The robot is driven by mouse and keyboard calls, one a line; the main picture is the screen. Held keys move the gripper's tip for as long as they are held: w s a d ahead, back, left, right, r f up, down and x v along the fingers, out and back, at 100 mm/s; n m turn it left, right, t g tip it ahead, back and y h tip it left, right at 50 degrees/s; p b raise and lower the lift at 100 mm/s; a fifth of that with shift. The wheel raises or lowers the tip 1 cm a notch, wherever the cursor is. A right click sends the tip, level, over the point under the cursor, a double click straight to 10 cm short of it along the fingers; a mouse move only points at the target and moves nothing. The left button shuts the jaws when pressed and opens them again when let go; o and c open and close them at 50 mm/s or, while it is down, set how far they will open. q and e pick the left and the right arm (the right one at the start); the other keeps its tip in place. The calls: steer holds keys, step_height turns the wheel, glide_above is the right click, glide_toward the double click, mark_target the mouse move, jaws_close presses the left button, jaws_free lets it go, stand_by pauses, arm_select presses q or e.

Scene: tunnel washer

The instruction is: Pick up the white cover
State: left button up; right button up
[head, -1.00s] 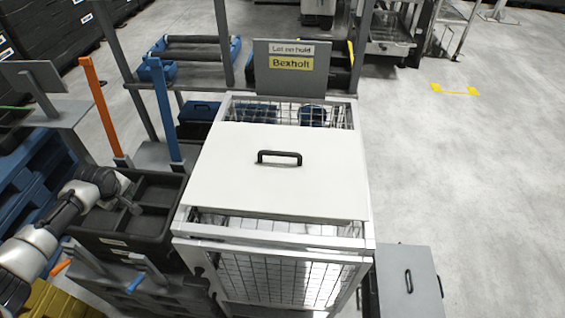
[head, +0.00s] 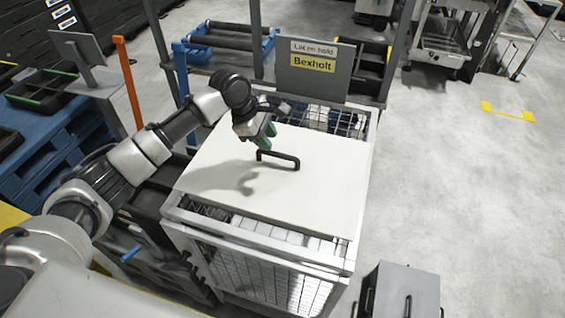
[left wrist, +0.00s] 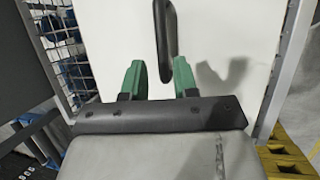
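The white cover (head: 230,185) lies flat on top of a wire cage cart, with a black bar handle (head: 279,159) near its middle. My left gripper (head: 270,130) is above the cover, just beside the left end of the handle. In the left wrist view its two green fingers (left wrist: 160,80) are spread apart, with the handle (left wrist: 165,40) showing ahead, between and beyond them. Nothing is held between the fingers. My right gripper is in neither view.
The wire cage cart (head: 262,236) stands under the cover. A sign reading Bexholt (head: 315,70) rises behind it. A grey box (head: 400,290) stands at the lower right. An orange post (head: 128,80) and a blue post (head: 181,72) stand left.

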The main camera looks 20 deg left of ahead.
mark_target(277, 153)
arm_select(q)
steer(key=shift+w+d+f, duration=0.15)
steer(key=shift+f, duration=0.8)
steer(key=shift+w+d+f, duration=0.1)
steer(key=shift+d+f, duration=0.15)
steer(key=p+x, duration=0.1)
steer(key=x, duration=0.3)
steer(key=shift+f+p, duration=0.2)
steer(key=shift+p, duration=0.2)
steer(key=shift+d+f, duration=0.15)
steer(key=shift+f, duration=0.2)
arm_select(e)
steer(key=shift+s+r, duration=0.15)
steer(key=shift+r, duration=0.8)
arm_select(q)
steer(key=shift+c, duration=0.3)
jaws_close()
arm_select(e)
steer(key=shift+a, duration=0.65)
